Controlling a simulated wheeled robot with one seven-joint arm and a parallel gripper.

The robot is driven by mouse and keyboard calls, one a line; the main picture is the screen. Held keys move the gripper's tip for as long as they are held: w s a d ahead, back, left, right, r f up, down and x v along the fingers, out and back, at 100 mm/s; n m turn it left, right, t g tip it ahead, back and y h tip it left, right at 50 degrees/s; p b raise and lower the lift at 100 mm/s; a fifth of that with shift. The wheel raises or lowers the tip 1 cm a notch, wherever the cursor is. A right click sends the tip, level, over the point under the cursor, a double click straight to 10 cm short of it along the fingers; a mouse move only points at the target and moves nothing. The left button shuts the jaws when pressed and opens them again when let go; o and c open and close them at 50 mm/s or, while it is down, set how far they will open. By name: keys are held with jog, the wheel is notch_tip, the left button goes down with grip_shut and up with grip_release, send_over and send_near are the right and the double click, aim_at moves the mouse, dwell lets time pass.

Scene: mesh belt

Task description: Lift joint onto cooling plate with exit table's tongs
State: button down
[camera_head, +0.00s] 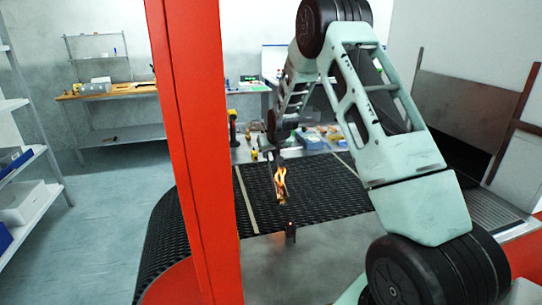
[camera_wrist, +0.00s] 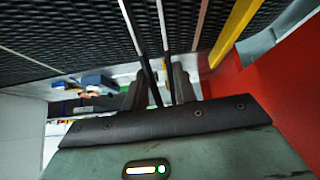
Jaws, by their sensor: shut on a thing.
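My gripper (camera_head: 273,148) hangs above the black mesh belt (camera_head: 325,178). In the wrist view, my gripper (camera_wrist: 160,84) is shut on the tongs (camera_wrist: 146,50), whose two thin arms run away from between the fingers over the mesh. In the head view, a small orange flame or glowing thing (camera_head: 280,186) shows just below my gripper, around the tongs' far end. I cannot tell whether the joint is inside it or between the tips. A small dark upright piece (camera_head: 291,233) with a reddish top stands below, near the belt's front edge. I cannot identify the cooling plate for certain.
A smooth grey surface (camera_head: 290,272) lies in front of the belt. A red post (camera_head: 190,130) stands at left and blocks part of the view. A table behind the belt holds a blue box (camera_head: 312,141) and other items. A yellow bar (camera_wrist: 237,30) shows in the wrist view.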

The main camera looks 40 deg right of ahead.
notch_tip(320, 180, up, 10)
jog(key=p, duration=0.4)
jog(key=shift+p, duration=0.3)
jog(key=shift+f, duration=0.1)
